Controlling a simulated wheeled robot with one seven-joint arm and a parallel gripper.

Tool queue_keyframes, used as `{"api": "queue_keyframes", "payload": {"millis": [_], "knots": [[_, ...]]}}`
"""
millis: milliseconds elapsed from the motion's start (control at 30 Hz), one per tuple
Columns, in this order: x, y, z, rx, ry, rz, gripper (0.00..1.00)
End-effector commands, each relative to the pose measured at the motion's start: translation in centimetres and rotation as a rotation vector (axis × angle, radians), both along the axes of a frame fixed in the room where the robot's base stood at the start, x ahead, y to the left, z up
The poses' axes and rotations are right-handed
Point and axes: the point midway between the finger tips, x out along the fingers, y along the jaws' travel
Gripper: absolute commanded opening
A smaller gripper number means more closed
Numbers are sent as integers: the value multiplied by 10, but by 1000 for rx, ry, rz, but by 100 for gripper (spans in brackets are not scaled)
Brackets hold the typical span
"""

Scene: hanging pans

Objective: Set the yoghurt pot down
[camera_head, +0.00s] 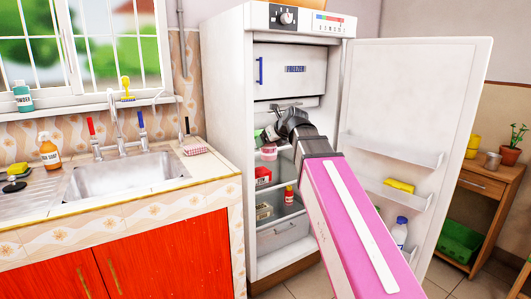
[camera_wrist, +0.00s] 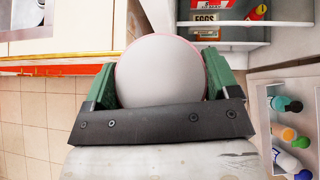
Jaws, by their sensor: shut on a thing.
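The yoghurt pot (camera_wrist: 162,72) fills the middle of the wrist view as a pale round top with a thin pink rim. My gripper (camera_wrist: 160,58) is shut on it, with a green finger on either side. In the head view the small white-and-pink pot (camera_head: 268,154) hangs below my gripper (camera_head: 266,136) at the opening of the fridge (camera_head: 222,150). It appears level with the upper glass shelf; whether it touches anything I cannot tell. My wrist hides part of the shelf.
The fridge door (camera_head: 430,120) stands open at right, with bottles on its racks. The freezer compartment (camera_head: 290,72) is above. A sink counter (camera_head: 200,190) is at left.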

Motion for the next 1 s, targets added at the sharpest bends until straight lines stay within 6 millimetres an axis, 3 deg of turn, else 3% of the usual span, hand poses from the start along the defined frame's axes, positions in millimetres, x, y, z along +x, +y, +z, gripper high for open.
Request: {"api": "queue_keyframes", "payload": {"millis": [33,200,433,633,1000], "knots": [[-6,-22,-4,0,-2,-42,45],[-15,-85,-13,2,-8,-178,45],[-31,-150,-22,3,-16,-323,45],[-38,-176,-25,6,-20,-383,45],[-39,-179,-25,6,-21,-390,45]]}}
